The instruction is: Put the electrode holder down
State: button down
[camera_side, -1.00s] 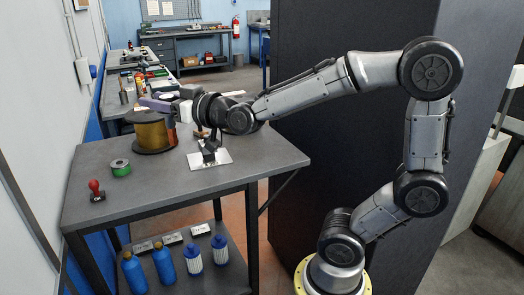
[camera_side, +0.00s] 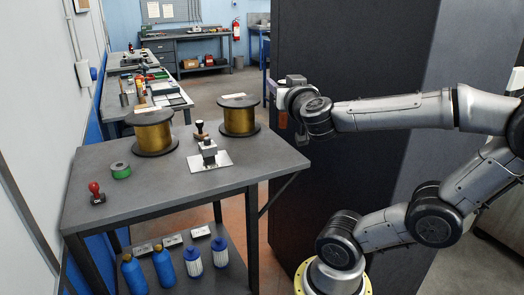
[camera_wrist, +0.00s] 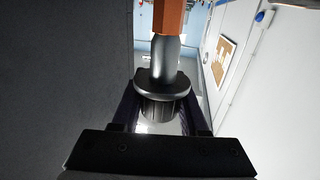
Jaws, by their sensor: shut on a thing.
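My gripper (camera_wrist: 158,112) is shut on a dark metallic part with a wide collar, a rounded grey neck and an orange end; this looks like the electrode holder (camera_wrist: 164,58). In the side view my gripper (camera_side: 276,92) is in the air beyond the right edge of the grey table (camera_side: 130,205), in front of a dark cabinet. The orange end of the electrode holder (camera_side: 282,119) hangs below it there; the rest is mostly hidden by the gripper. It touches nothing else that I can see.
Two gold spools stand at the table's back, left (camera_side: 153,134) and right (camera_side: 239,117). A stamp (camera_side: 199,132), green roll (camera_side: 120,170) and red-handled stamp (camera_side: 97,193) stand about.

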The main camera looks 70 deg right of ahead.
jog(key=w+d+f, duration=0.9)
jog(key=d+f, duration=0.1)
jog(key=f, duration=0.3)
jog(key=shift+d, duration=0.3)
jog(key=shift+f, duration=0.15)
jog(key=shift+f, duration=0.35)
jog(key=shift+f, duration=0.15)
jog(key=shift+c, duration=2.2)
grip_release()
jog(key=shift+s+f, duration=0.1)
